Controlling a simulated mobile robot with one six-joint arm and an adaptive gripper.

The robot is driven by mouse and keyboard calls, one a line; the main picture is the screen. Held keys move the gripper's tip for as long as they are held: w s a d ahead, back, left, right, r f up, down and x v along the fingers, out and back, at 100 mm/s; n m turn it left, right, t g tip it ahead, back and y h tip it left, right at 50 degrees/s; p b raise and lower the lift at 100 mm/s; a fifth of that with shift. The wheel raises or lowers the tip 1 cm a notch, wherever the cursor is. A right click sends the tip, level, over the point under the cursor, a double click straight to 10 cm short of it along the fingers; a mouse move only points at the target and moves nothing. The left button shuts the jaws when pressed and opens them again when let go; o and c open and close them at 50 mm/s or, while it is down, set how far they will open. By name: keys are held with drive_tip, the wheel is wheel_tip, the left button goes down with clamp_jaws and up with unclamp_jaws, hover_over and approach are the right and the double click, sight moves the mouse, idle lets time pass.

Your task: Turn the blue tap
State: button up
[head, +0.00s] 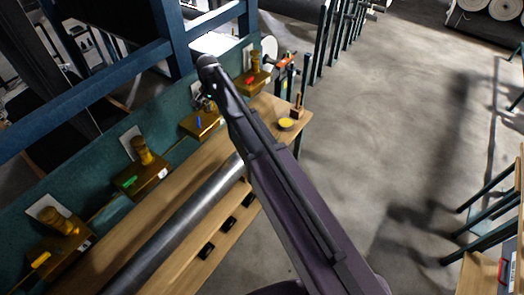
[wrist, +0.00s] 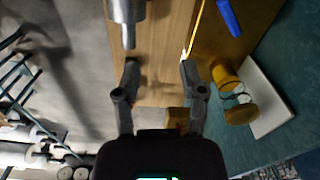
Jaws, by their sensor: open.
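The blue tap (head: 198,122) is a small blue lever on the front of a brass box (head: 207,128), on the teal wall behind the wooden bench. My arm partly covers this box in the head view. In the wrist view the blue tap (wrist: 229,17) shows at the top right, beyond and to the right of my fingertips. My gripper (wrist: 160,72) is open and empty over the bench. Its fingers are apart from the tap. In the head view the fingers are mostly hidden by my arm.
Similar brass boxes carry a green tap (head: 128,182), a yellow tap (head: 40,259) and a red tap (head: 250,80). A brass fitting (wrist: 232,95) stands close to the right finger. A long metal roller (head: 185,215) lies along the bench (head: 262,113).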

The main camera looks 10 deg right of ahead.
drive_tip(key=s+d+f+n+b, duration=0.2)
drive_tip(key=s+d+f+b, duration=0.2)
drive_tip(key=s+d, duration=0.3)
drive_tip(key=s+d+f+n+b, duration=0.2)
drive_tip(key=s+d+f+b, duration=0.3)
drive_tip(key=s+d, duration=0.2)
drive_tip(key=shift+s+d+f, duration=0.25)
drive_tip(key=shift+s+d, duration=0.05)
drive_tip(key=shift+d, duration=0.65)
drive_tip(key=s+d+f+n+b, duration=0.3)
drive_tip(key=s+d+f+b, duration=0.2)
drive_tip(key=s, duration=0.5)
drive_tip(key=shift+s+d+f+b, duration=0.15)
drive_tip(key=shift+d+f+b, duration=0.2)
drive_tip(key=shift+d, duration=0.5)
